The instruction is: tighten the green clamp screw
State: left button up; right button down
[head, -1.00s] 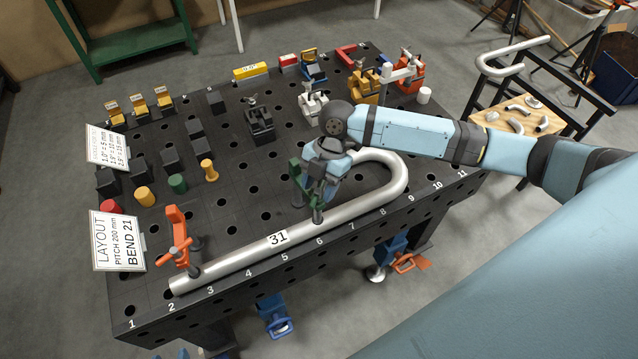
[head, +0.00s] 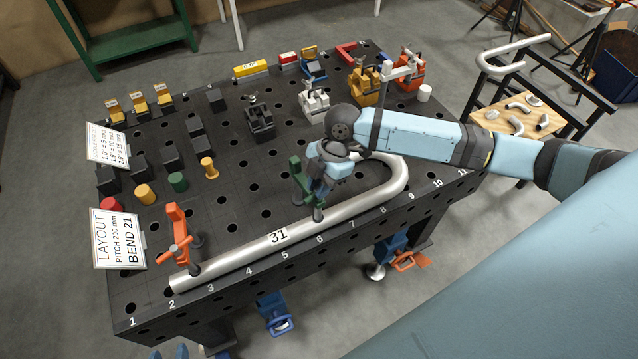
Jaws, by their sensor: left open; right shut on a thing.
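The green clamp (head: 296,193) stands on the black table beside the silver bent pipe (head: 240,254), near hole 6. Its dark foot (head: 318,214) is at the pipe. My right gripper (head: 320,188) is shut on the green clamp's screw, above the pipe. The gripper and wrist hide most of the screw and its handle. I cannot tell how hard the foot presses on the pipe. My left gripper is not in view.
An orange clamp (head: 176,233) stands at the pipe's left end. Black blocks and coloured pins (head: 178,182) stand at the left of the perforated table (head: 225,210). White, yellow and orange clamps (head: 410,75) line the back right. The table's middle is mostly clear.

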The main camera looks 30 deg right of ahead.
jog(key=shift+m, duration=0.4)
jog(key=c, duration=1)
grip_release()
jog(key=shift+o, duration=0.2)
jog(key=s+b+v, duration=0.1)
jog(key=b+v, duration=0.1)
jog(key=v, duration=1.1)
jog(key=shift+w+d+r, duration=0.25)
jog(key=shift+r, duration=0.15)
